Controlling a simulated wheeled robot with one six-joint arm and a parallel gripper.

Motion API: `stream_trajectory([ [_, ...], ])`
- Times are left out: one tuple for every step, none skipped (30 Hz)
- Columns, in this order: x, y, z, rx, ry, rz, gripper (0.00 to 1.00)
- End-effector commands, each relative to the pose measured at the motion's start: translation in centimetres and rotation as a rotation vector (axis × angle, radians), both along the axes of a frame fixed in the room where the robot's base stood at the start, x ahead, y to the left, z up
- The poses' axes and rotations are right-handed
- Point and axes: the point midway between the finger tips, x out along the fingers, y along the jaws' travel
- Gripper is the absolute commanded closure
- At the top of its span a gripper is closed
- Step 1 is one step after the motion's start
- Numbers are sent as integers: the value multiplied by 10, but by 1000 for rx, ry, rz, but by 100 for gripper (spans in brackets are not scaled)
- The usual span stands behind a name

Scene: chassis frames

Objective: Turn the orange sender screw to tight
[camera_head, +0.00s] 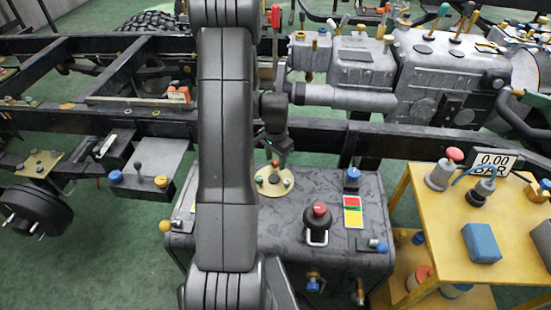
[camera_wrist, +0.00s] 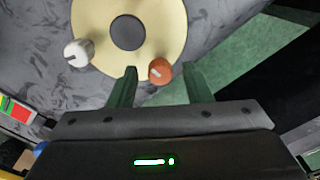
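The orange sender screw (camera_wrist: 160,71) is a round knob with a pale slot mark, at the edge of a cream disc (camera_wrist: 99,25) with a dark grey centre. A white knob (camera_wrist: 78,52) with a dark slot mark sits at the left of the same disc. My gripper (camera_wrist: 161,75) is open, its two green fingers standing apart on either side of the orange screw in the wrist view. A gap shows at each side; finger height against the screw is hard to tell. In the head view my gripper (camera_head: 274,150) is above the disc (camera_head: 287,186).
The disc sits on a dark tank top (camera_head: 290,225). A red-topped valve (camera_head: 319,211), a blue knob (camera_head: 352,174) and a red-yellow label (camera_head: 353,212) are to its right. A dark chassis rail (camera_head: 330,135) runs behind. A yellow cart (camera_head: 425,225) stands at right.

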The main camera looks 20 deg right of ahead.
Motion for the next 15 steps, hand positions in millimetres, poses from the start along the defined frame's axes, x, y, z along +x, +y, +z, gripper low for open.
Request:
stream_trajectory([
  [0, 0, 0, 0, 0, 0, 55],
  [0, 0, 0, 0, 0, 0, 55],
  [0, 0, 0, 0, 0, 0, 55],
  [0, 0, 0, 0, 0, 0, 55],
  [0, 0, 1, 0, 0, 1, 55],
  [0, 0, 2, 0, 0, 1, 55],
  [0, 0, 3, 0, -1, 1, 55],
  [0, 0, 6, 0, -1, 1, 55],
  [1, 0, 10, -1, -3, 1, 55],
  [1, 0, 14, -1, -4, 1, 55],
  [1, 0, 19, -1, -4, 1, 55],
  [1, 0, 26, -1, -4, 1, 55],
  [1, 0, 32, -2, -5, 1, 55],
  [1, 0, 39, -2, -5, 1, 55],
  [1, -1, 48, -2, -7, 1, 55],
])
